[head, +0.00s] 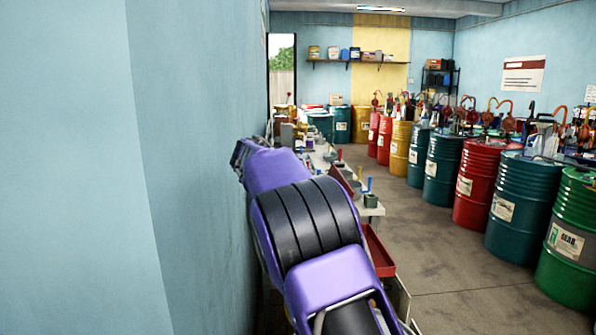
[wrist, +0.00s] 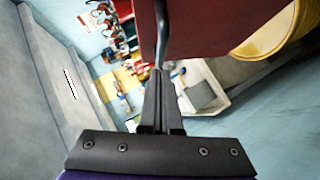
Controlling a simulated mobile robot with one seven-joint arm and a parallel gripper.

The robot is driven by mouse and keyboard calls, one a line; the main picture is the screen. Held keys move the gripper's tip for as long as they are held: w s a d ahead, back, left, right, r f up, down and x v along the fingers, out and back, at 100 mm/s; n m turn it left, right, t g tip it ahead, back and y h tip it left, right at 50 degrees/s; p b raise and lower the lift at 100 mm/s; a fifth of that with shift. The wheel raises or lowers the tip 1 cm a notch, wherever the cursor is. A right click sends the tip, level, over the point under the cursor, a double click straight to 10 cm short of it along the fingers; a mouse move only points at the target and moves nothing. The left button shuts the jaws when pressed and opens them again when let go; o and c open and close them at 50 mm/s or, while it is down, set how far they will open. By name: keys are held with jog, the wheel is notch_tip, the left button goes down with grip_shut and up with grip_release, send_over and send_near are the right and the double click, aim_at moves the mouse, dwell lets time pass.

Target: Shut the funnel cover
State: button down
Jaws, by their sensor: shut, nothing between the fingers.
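In the wrist view, my gripper (wrist: 158,78) is shut and empty, its two dark fingers together. A large dark red panel (wrist: 220,28), which looks like the funnel cover, fills the top of that view. A thin grey rod (wrist: 161,35) runs in front of it, down to my fingertips; I cannot tell whether they touch. A curved yellow rim (wrist: 272,32) shows beside the panel; I cannot tell whether it belongs to the funnel or a drum. In the head view my arm hides the gripper, and I cannot make out the funnel there.
A blue wall (head: 200,150) stands close on the left. A bench (head: 372,210) with small items and a red tray (head: 378,252) lies beside my arm. A green drum (head: 572,240) and several other drums line the right side. The floor (head: 430,260) between is clear.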

jog(key=shift+x, duration=1.95)
